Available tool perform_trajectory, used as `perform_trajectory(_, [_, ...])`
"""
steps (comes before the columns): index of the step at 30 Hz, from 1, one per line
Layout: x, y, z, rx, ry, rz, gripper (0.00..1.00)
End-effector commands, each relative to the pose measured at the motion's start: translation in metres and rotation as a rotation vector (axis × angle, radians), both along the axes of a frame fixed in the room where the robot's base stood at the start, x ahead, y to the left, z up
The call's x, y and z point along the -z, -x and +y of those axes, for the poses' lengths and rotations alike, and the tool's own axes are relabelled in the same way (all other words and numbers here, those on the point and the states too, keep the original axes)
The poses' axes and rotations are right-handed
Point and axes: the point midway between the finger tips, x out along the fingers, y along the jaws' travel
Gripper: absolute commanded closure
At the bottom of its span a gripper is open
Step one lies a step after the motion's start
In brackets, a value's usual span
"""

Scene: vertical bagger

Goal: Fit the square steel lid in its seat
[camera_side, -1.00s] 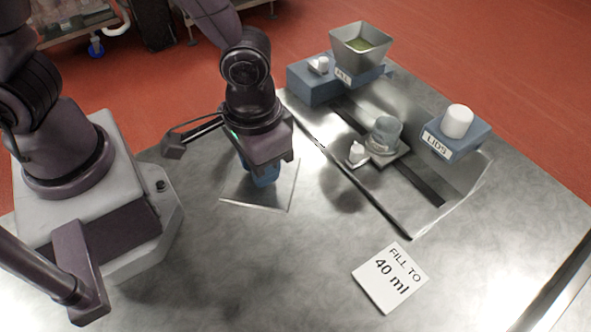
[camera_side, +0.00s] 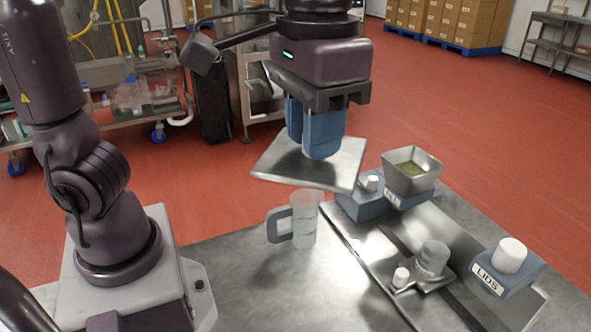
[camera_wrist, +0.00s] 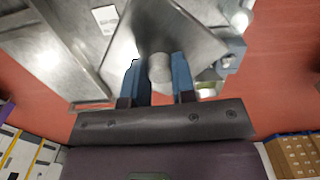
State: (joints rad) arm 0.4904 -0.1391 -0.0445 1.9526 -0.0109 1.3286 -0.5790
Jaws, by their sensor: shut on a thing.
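The square steel lid (camera_side: 285,165) hangs in the air in the side view, roughly level and slightly tilted, above the back of the table. My gripper (camera_side: 312,140) is over it with blue fingers pointing down, shut on the lid. In the wrist view the lid (camera_wrist: 190,38) spreads out beyond my gripper (camera_wrist: 159,66), and its round knob (camera_wrist: 160,72) sits between the two fingers. In the side view the fingers hide the knob. I cannot pick out the lid's seat for certain.
A clear jug with a grey handle (camera_side: 304,222) stands on the table below the lid. To the right are an open square steel hopper (camera_side: 428,178) with green contents, a cup (camera_side: 433,259), and a LIDS block (camera_side: 525,279) with a white lid. The table front is bare.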

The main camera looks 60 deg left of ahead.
Motion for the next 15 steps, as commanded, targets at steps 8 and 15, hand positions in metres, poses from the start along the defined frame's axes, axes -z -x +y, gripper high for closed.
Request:
perform_trajectory(8, [-0.016, -0.070, 0.002, -0.156, 0.011, 0.006, 1.00])
perform_trajectory(15, [-0.022, -0.161, 0.029, -0.370, 0.014, 0.011, 1.00])
